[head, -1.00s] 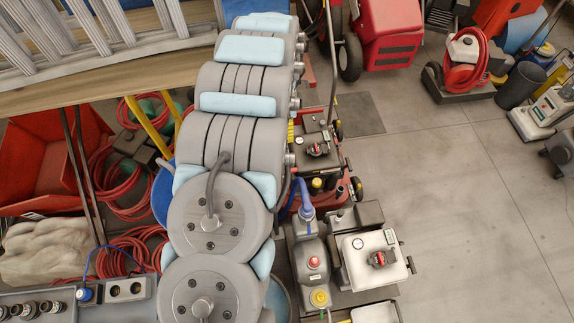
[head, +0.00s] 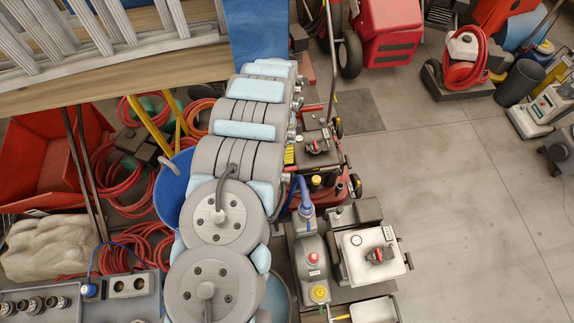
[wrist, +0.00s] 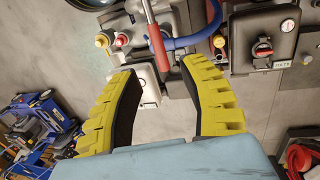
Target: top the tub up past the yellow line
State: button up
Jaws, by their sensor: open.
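A blue tub (head: 172,190) with a grey handle stands left of my arm in the head view, partly hidden by it. I see no yellow line on it. The rim of a dark round vessel (wrist: 92,3) shows at the top left of the wrist view; I cannot tell whether it is the tub. My gripper (wrist: 160,68) has two yellow ribbed fingers, apart with nothing clasped between them. A red handle (wrist: 157,45) and a blue hose (wrist: 190,40) lie beyond the fingertips. My gripper is not visible in the head view.
A grey machine with red and yellow caps (head: 312,265) and a white tank (head: 372,250) stand right of my arm. Red hoses (head: 135,245) and a red bin (head: 45,165) crowd the left. A ladder (head: 100,25) crosses the top left.

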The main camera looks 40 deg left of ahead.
aim_at(287, 168)
jog(key=shift+s+d+f+p, duration=0.15)
jog(key=shift+d+f+p, duration=0.05)
jog(key=shift+f, duration=1)
jog(key=shift+s+d+f+p, duration=0.15)
jog(key=shift+d+f, duration=0.05)
jog(key=shift+f, duration=1)
jog(key=shift+s+d+f+p, duration=0.15)
jog(key=shift+d+f+p, duration=0.05)
jog(key=shift+f, duration=1)
jog(key=shift+f, duration=0.1)
grip_shut()
